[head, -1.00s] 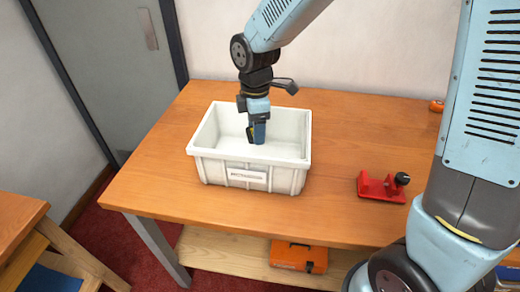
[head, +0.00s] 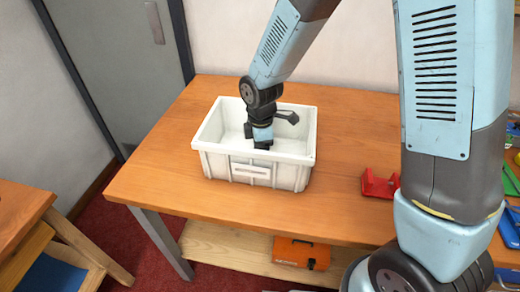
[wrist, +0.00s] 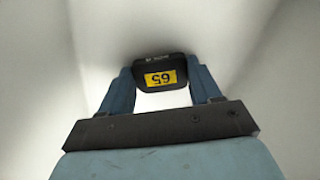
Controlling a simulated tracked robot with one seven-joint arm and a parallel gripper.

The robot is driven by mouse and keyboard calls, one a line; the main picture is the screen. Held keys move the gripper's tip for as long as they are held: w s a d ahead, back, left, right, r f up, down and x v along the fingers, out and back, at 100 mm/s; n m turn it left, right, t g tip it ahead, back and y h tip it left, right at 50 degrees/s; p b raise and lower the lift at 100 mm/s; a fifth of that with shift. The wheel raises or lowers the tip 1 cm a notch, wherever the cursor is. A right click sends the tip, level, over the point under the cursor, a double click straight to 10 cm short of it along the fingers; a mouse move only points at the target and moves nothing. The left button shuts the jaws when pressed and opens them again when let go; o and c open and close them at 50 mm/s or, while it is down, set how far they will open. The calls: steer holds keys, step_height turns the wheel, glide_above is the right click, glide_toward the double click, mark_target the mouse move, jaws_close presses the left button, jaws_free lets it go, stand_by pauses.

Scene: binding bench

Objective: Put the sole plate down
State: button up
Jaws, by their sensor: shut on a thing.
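The sole plate appears in the wrist view as a dark block (wrist: 160,64) with a yellow number label, held between my blue fingers. My gripper (wrist: 160,82) is shut on it. In the head view my gripper (head: 262,146) reaches down inside a white bin (head: 252,171) on the wooden bench, and the plate is hidden there by the gripper and the front wall. Pale bin surfaces surround the plate in the wrist view. I cannot tell whether the plate touches the bin floor.
The bin's walls stand close around my gripper. A red tool (head: 380,184) sits on the bench (head: 160,165) to the right of the bin. An orange case (head: 302,254) rests on the lower shelf. The bench left of the bin is clear.

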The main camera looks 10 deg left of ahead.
steer(key=o, duration=1.1)
steer(key=shift+c, duration=0.2)
step_height(320, 180, up, 12)
steer(key=d+r+m+t, duration=0.1)
steer(key=d+r+m, duration=0.3)
steer(key=d+r, duration=0.3)
steer(key=s+d+r+m+t, duration=0.1)
steer(key=s+d+r+m, duration=0.2)
steer(key=d+m, duration=0.3)
steer(key=s+d+r+m+t, duration=0.2)
steer(key=s+d+r+m, duration=0.2)
steer(key=d, duration=0.5)
steer(key=s+d+r+m+t, duration=0.1)
steer(key=s+d+r+m, duration=0.2)
steer(key=s+d+m, duration=0.2)
steer(key=shift+s+d+r+m+t, duration=0.3)
steer(key=shift+s+d+m, duration=0.1)
steer(key=shift+d+m, duration=1.05)
